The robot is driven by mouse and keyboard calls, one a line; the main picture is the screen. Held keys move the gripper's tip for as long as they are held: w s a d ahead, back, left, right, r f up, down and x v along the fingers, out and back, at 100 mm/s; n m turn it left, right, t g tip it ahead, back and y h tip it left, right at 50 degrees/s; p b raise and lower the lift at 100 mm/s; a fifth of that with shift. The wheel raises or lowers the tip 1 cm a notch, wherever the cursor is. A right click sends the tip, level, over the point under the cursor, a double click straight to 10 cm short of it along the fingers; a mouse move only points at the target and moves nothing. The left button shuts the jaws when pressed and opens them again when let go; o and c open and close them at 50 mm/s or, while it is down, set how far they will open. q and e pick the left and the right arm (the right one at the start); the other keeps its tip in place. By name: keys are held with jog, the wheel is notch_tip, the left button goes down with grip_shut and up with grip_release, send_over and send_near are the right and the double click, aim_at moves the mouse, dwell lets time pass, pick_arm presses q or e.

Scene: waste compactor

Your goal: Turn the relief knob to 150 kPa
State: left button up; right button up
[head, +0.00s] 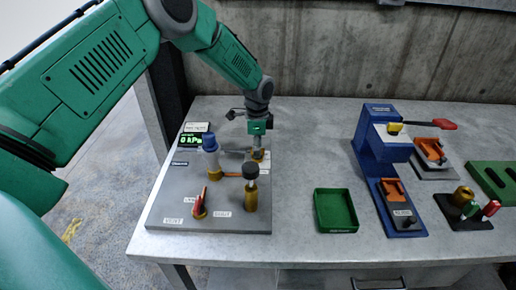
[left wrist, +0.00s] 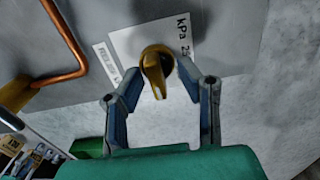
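The relief knob (left wrist: 156,68) is a yellow knob with a raised pointer bar, seen close up in the left wrist view. A white label marked "kPa" (left wrist: 150,40) lies beside it and is partly hidden. In the head view the knob (head: 261,155) is at the back right of the grey panel (head: 240,219), mostly under my gripper. My left gripper (left wrist: 160,102) is open, with one finger on each side of the knob and a visible gap to it. A green display (head: 191,140) on the panel reads 0 kPa. My right gripper is not in view.
The panel also carries a blue-topped cylinder (head: 210,145), a black-topped brass valve (head: 250,188), a red lever (head: 201,203) and copper pipe (left wrist: 70,45). A green tray (head: 335,211) and a blue press (head: 383,150) stand to the right. The table between is clear.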

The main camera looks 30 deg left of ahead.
pick_arm(q)
notch_tip(320, 180, up, 12)
jog(key=shift+f, duration=0.2)
dwell(0.6)
